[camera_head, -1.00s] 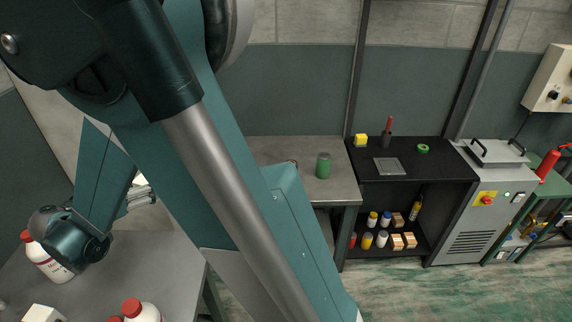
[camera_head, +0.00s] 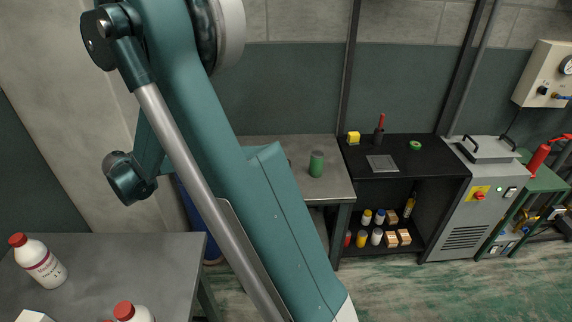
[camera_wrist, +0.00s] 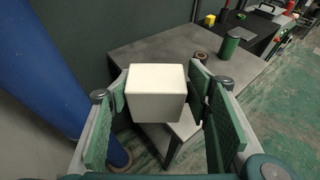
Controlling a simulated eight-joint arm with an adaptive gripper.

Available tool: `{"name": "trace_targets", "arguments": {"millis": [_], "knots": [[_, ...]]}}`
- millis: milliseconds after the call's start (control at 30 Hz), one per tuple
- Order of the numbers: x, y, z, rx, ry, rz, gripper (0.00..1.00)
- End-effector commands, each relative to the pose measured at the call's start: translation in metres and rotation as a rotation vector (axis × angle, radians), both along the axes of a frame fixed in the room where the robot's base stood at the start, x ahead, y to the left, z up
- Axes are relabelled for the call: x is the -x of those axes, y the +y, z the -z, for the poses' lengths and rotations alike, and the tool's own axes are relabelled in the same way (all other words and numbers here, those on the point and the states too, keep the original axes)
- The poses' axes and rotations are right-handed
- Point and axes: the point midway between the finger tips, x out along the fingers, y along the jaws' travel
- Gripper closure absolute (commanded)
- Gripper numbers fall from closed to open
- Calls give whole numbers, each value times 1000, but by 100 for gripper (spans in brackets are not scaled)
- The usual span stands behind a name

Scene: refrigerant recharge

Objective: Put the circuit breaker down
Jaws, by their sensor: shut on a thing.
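The circuit breaker is a plain white block (camera_wrist: 156,92) in the wrist view. It sits between the green pads of my gripper (camera_wrist: 162,88), which is shut on it. It is held in the air, in front of the near edge of a grey table (camera_wrist: 165,48). In the head view my gripper and the block are hidden behind my own arm. The same grey table (camera_head: 330,190) shows there behind my arm, with a green can (camera_head: 316,164) on it.
The green can (camera_wrist: 229,44) and a small dark ring-like item (camera_wrist: 200,57) stand on the table's far right part. A blue cylinder (camera_wrist: 45,75) rises close at the left. White bottles with red caps (camera_head: 40,262) stand on another grey table (camera_head: 130,265).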

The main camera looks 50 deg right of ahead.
Motion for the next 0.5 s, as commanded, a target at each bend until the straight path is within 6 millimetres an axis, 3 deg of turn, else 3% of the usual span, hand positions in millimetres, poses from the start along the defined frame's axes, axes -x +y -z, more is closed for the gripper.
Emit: {"name": "trace_targets", "arguments": {"millis": [500], "knots": [[12,-141,17,0,0,169,66]]}}
